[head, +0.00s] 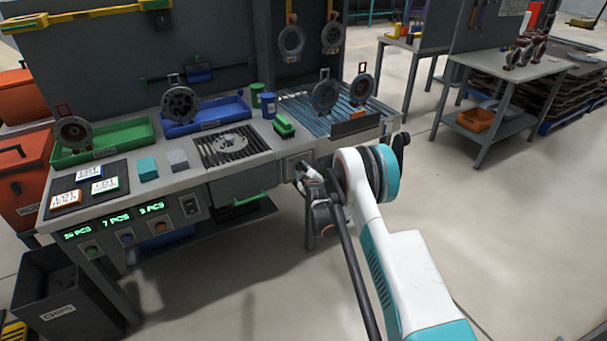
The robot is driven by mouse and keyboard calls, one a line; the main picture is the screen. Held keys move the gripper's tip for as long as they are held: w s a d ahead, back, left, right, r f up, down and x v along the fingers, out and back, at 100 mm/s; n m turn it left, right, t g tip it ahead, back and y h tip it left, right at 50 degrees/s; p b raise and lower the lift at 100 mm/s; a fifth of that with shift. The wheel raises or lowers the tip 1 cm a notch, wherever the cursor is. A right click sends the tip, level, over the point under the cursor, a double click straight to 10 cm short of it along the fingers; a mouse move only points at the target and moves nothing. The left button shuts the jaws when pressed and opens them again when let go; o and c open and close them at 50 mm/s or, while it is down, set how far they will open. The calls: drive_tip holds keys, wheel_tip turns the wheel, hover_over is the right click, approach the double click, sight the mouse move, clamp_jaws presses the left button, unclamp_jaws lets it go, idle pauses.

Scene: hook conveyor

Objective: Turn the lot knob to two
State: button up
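My gripper (303,175) is at the front edge of the workbench (285,150), by a light panel right of the bench's middle. It is small and dark here, and I cannot tell whether its fingers are open or shut. No knob marked with numbers can be made out for sure. A small grey control box (190,206) with a dark centre sits on the bench front. Lot cards (90,172) lie on a black mat at the left end. Green displays (118,221) show piece counts.
A green tray (125,142) and a blue tray (205,117) stand on the bench with round metal parts. A slatted plate (235,160) lies in the middle. A dark chips bin (58,300) stands at front left. The floor before the bench is clear.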

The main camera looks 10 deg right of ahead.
drive_tip(key=shift+w, duration=0.1)
clamp_jaws()
idle(0.4)
drive_tip(key=m+g+y, duration=0.1)
drive_tip(key=m, duration=0.1)
drive_tip(key=shift+d+m, duration=0.15)
drive_tip(key=shift+m, duration=0.25)
drive_tip(key=m+g+y, duration=0.1)
drive_tip(key=m+y, duration=0.1)
drive_tip(key=m, duration=0.1)
drive_tip(key=shift+w+d+r, duration=0.1)
drive_tip(key=m+y, duration=0.2)
drive_tip(key=m, duration=0.1)
drive_tip(key=shift+d, duration=0.15)
drive_tip(key=m+y, duration=0.2)
drive_tip(key=m, duration=0.1)
drive_tip(key=shift+d+g+y, duration=0.1)
drive_tip(key=shift+g+y, duration=0.2)
drive_tip(key=shift+m, duration=0.4)
